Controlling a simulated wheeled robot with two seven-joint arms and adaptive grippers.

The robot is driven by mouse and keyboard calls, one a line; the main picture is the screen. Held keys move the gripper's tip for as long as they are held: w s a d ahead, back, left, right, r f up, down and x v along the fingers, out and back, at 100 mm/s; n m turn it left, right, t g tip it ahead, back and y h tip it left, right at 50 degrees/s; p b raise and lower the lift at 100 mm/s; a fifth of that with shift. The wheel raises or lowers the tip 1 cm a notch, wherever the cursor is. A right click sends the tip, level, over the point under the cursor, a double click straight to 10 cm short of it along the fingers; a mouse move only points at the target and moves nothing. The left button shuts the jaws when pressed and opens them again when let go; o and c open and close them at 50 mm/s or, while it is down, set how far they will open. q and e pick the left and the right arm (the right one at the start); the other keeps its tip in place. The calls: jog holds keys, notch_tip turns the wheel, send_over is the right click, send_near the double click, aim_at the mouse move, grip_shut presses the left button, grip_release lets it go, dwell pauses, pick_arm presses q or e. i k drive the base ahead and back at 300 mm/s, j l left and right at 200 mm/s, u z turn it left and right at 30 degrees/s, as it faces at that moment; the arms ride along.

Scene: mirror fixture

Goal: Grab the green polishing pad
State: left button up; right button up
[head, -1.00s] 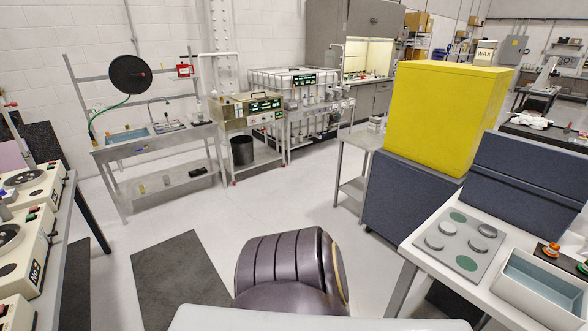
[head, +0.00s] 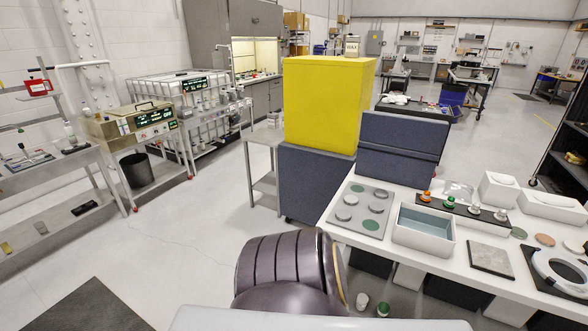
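Several green discs show in the head view, and I cannot tell for certain which is the polishing pad. A small flat green disc (head: 519,233) lies on the white table (head: 450,261) at the right, beside a pinkish disc (head: 545,240). Two more green discs, a far one (head: 357,188) and a near one (head: 370,224), sit on a grey plate (head: 340,221) with several grey discs, at the table's left end. Neither of my grippers is in view.
A pale open-topped box (head: 424,240) stands right of the plate. Behind it is a black strip with colored-top bottles (head: 426,195). A grey square slab (head: 492,259) and a white ring (head: 561,273) lie farther right. A yellow cabinet (head: 322,105) stands behind.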

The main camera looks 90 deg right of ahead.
aim_at(450, 203)
jog(key=z, duration=0.45)
jog(key=j+z, duration=0.1)
jog(key=z, duration=0.4)
jog(key=j+z, duration=0.1)
jog(key=z, duration=0.85)
jog(key=j+z, duration=0.15)
jog(key=z, duration=0.75)
jog(key=j+z, duration=0.1)
jog(key=z, duration=0.4)
